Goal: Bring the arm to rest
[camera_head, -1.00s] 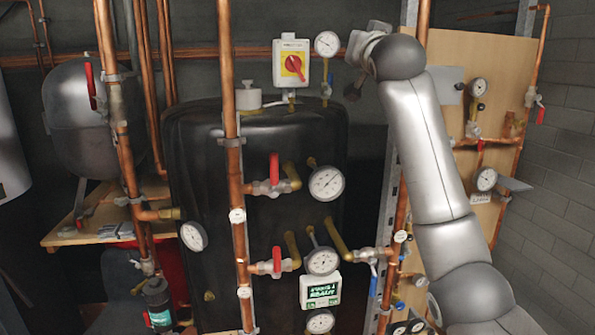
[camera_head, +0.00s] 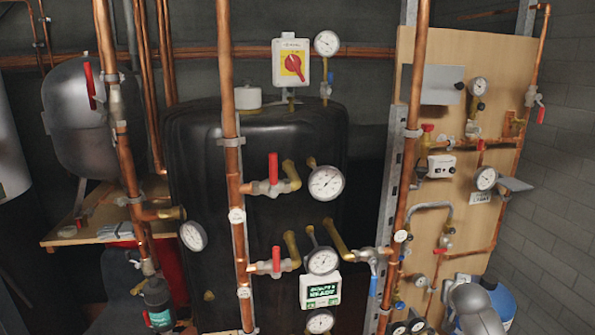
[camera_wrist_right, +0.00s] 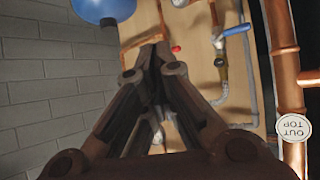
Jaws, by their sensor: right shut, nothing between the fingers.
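My right gripper (camera_wrist_right: 160,75) shows in the right wrist view, its dark fingers closed together at the tips with nothing between them. It points toward the wooden board (camera_wrist_right: 190,30) with pipework, and the view is tilted. In the head view my right arm (camera_head: 474,308) shows only as a grey piece at the lower right edge; its gripper is out of that view. My left gripper is in neither view.
Copper pipes with gauges and red valves (camera_head: 273,170) stand before a black tank (camera_head: 200,150). A red rotary switch (camera_head: 292,64) is above. A blue vessel (camera_wrist_right: 103,8) is near the right gripper. A brick wall (camera_head: 555,220) is at the right.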

